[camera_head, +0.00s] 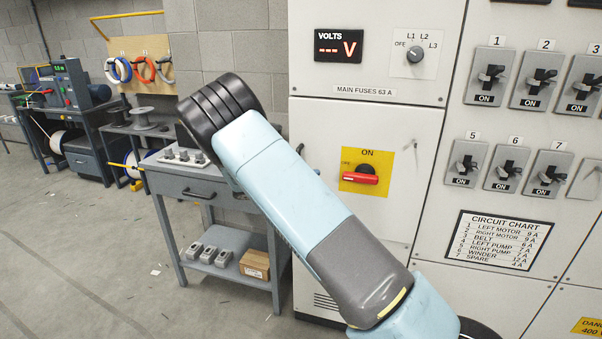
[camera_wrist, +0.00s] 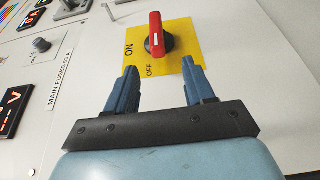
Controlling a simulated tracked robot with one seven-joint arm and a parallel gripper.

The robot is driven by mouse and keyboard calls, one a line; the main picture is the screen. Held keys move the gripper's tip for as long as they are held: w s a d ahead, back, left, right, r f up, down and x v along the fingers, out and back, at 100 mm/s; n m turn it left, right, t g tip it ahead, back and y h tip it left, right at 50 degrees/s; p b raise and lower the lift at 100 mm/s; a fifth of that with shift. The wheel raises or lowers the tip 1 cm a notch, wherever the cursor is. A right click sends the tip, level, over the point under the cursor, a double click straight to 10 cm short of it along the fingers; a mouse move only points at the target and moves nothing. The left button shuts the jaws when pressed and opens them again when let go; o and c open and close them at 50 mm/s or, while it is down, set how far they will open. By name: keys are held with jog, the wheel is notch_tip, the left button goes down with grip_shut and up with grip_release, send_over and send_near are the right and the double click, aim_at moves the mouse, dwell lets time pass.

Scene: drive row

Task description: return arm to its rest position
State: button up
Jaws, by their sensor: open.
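My gripper (camera_wrist: 160,68) is open and empty in the wrist view, its two blue fingers pointing at the cabinet's yellow switch plate (camera_wrist: 181,68). The red switch handle (camera_wrist: 156,32) lies beyond the fingertips, not between them; I see no contact. In the head view, my blue and grey arm (camera_head: 290,185) runs from the lower right to a black joint at the upper left.
A grey workbench (camera_head: 185,185) stands behind my arm, left of the cabinet (camera_head: 320,130). The cabinet carries a VOLTS display (camera_head: 338,46) showing dashes, a selector knob (camera_head: 415,55) and several breaker switches (camera_head: 488,77). Open floor (camera_head: 80,260) lies at the left.

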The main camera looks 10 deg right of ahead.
jog(key=s+d+r+g+y, duration=0.1)
jog(key=s+d+r+y, duration=0.45)
jog(key=s, duration=0.25)
jog(key=s+d+r+y, duration=0.5)
jog(key=s+r+y, duration=0.1)
jog(key=s, duration=0.2)
jog(key=s+a+r+t+y, duration=0.1)
jog(key=s+r+t+y, duration=0.2)
jog(key=s, duration=0.8)
jog(key=s+a+r+t+y, duration=0.1)
jog(key=s+r+t+y, duration=0.2)
jog(key=s, duration=0.9)
jog(key=shift+a+r+t, duration=0.15)
jog(key=shift+r+t, duration=0.65)
jog(key=shift+r, duration=1)
jog(key=shift+y, duration=0.25)
jog(key=shift+c, duration=1)
